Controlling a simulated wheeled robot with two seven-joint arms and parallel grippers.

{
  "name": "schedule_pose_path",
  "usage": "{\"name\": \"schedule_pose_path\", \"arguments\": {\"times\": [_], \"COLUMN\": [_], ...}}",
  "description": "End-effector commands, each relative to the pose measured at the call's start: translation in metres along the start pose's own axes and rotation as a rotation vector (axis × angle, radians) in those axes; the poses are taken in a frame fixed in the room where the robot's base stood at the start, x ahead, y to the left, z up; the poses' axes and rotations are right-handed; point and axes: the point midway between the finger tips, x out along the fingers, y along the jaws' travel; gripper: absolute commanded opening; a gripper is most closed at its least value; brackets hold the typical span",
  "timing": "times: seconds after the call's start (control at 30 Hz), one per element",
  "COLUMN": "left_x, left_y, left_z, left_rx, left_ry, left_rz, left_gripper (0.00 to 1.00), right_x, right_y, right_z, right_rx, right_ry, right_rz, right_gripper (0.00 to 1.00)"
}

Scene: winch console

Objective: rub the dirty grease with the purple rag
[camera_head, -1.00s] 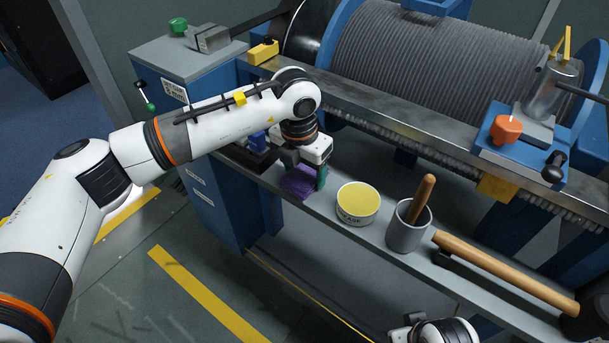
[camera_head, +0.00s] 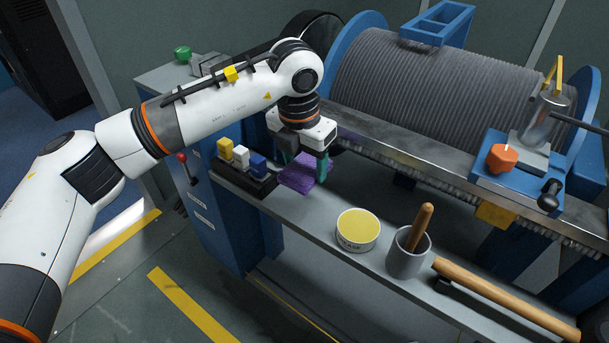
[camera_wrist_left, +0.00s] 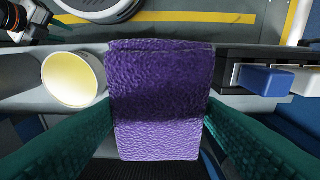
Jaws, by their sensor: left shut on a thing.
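My left gripper (camera_head: 307,172) is shut on the purple rag (camera_head: 298,174) and holds it beside the winch's front rail, over the back of the grey shelf. In the left wrist view the rag (camera_wrist_left: 160,100) hangs between the two green fingers and fills the middle. Faint discoloured marks (camera_head: 382,153) show on the metal rail right of the gripper; I cannot tell if they are the dirty grease. A tin of yellow grease (camera_head: 358,228) stands on the shelf, right of the rag. My right gripper (camera_wrist_left: 38,26) shows small at the wrist view's top left, its jaws unclear.
A dark holder with yellow, white and blue blocks (camera_head: 258,166) sits just left of the rag. A grey cup (camera_head: 407,256) with a wooden handle and a long wooden-handled tool (camera_head: 505,300) are at the right. The winch drum (camera_head: 440,85) is behind the rail.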

Motion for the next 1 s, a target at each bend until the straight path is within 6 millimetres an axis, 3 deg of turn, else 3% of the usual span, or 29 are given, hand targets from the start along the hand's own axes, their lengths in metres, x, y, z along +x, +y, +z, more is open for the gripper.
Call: {"name": "schedule_pose_path", "arguments": {"times": [0.33, 0.37, 0.47, 0.67, 0.77, 1.0], "left_x": [-0.008, -0.008, -0.008, -0.006, -0.002, 0.010], "left_y": [0.000, 0.000, 0.000, -0.004, -0.012, -0.038], "left_z": [-0.001, -0.001, -0.001, 0.003, 0.011, 0.041], "left_rx": [0.000, 0.000, 0.000, 0.052, 0.166, 0.622], "left_ry": [0.000, 0.000, 0.000, -0.001, -0.002, 0.000], "left_rz": [0.001, 0.001, 0.001, 0.008, 0.022, 0.078], "left_gripper": [0.39, 0.58, 0.43, 0.43, 0.43, 0.43], "right_x": [0.003, 0.003, 0.003, 0.003, 0.003, 0.003], "right_y": [0.000, 0.000, 0.000, 0.000, 0.000, 0.000], "right_z": [-0.001, -0.001, -0.001, -0.001, -0.001, -0.001], "right_rx": [0.000, 0.000, 0.000, 0.000, 0.000, 0.000], "right_ry": [0.002, 0.002, 0.002, 0.002, 0.002, 0.002], "right_rz": [0.000, 0.000, 0.000, 0.000, 0.000, 0.000], "right_gripper": [0.36, 0.36, 0.36, 0.36, 0.36, 0.36]}}
